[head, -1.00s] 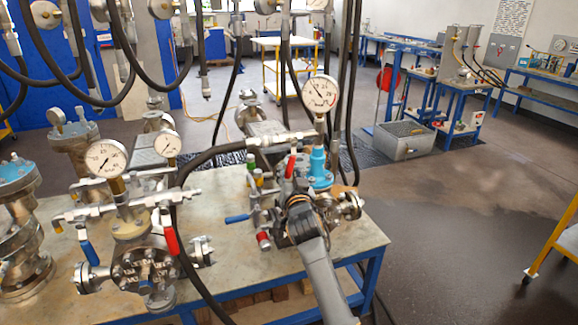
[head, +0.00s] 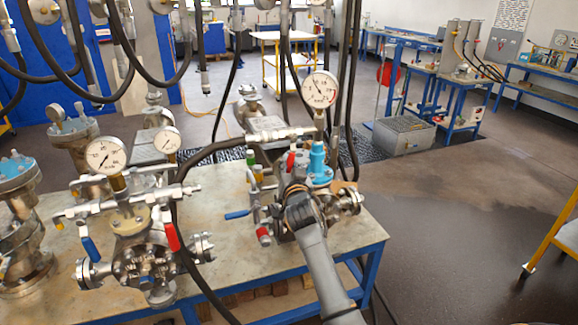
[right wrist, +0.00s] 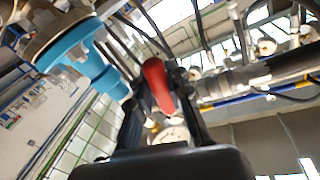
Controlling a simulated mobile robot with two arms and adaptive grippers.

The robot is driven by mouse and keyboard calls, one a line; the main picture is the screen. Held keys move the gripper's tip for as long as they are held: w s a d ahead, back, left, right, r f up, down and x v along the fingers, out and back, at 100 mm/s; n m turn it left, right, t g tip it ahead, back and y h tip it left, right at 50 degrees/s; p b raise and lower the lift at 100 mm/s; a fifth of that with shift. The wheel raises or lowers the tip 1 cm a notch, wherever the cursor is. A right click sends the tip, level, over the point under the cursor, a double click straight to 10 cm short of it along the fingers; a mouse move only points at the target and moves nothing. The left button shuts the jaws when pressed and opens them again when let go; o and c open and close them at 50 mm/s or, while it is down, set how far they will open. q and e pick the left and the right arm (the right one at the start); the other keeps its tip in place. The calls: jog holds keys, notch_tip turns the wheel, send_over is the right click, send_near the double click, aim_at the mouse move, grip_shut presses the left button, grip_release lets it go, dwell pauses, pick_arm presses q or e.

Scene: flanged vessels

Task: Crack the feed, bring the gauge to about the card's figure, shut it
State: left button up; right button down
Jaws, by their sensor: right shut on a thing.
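A lever with a red handle (head: 291,161) sits just left of the blue body. My right gripper (head: 294,178) is at this handle, partly hidden by my wrist. In the right wrist view the red handle (right wrist: 158,85) lies between the fingers of my right gripper (right wrist: 163,105), which is shut on it. I cannot make out a card with a figure. My left gripper is not in view.
A second flanged vessel with gauges (head: 106,155) and blue and red levers stands left on the bench (head: 225,275). A black hose (head: 182,230) loops between the vessels. More hoses hang above. A blue-handled lever (head: 237,214) sits left of my gripper.

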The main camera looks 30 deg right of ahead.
jog(key=shift+s+d+f+n+b, duration=0.15)
jog(key=shift+d+f+n+b, duration=0.1)
jog(key=shift+d+n+b, duration=0.4)
jog(key=shift+d+n, duration=0.35)
jog(key=shift+n, duration=0.6)
jog(key=c, duration=1.4)
grip_release()
jog(key=shift+c, duration=0.2)
jog(key=shift+o, duration=0.9)
jog(key=shift+s+r, duration=0.15)
jog(key=shift+s, duration=0.05)
jog(key=shift+a, duration=0.1)
